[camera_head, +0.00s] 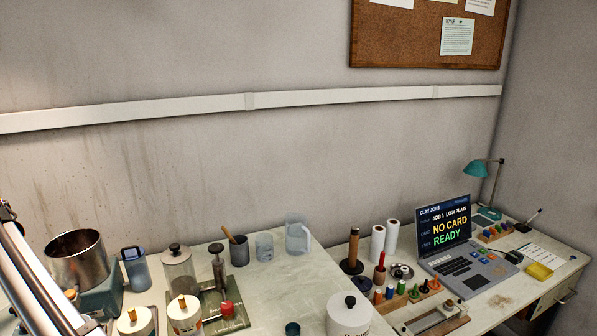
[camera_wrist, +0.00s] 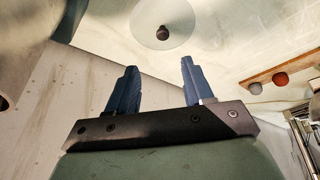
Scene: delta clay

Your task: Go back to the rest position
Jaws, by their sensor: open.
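My gripper (camera_wrist: 157,80) shows in the wrist view with two blue fingers apart and nothing between them. Beyond the fingertips is a round pale lid with a dark knob (camera_wrist: 163,33), apart from the fingers. In the head view my gripper does not show. A white canister with a dark knob (camera_head: 350,312) stands at the bottom of that view; I cannot tell for sure whether it is the same thing.
The worktop holds a steel pot (camera_head: 77,258), a clear jar (camera_head: 180,270), a pitcher (camera_head: 297,237) and white rolls (camera_head: 377,244). A laptop (camera_head: 462,262) reads "NO CARD READY". A teal lamp (camera_head: 478,169) stands at right. The worktop's middle (camera_head: 290,285) is fairly clear.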

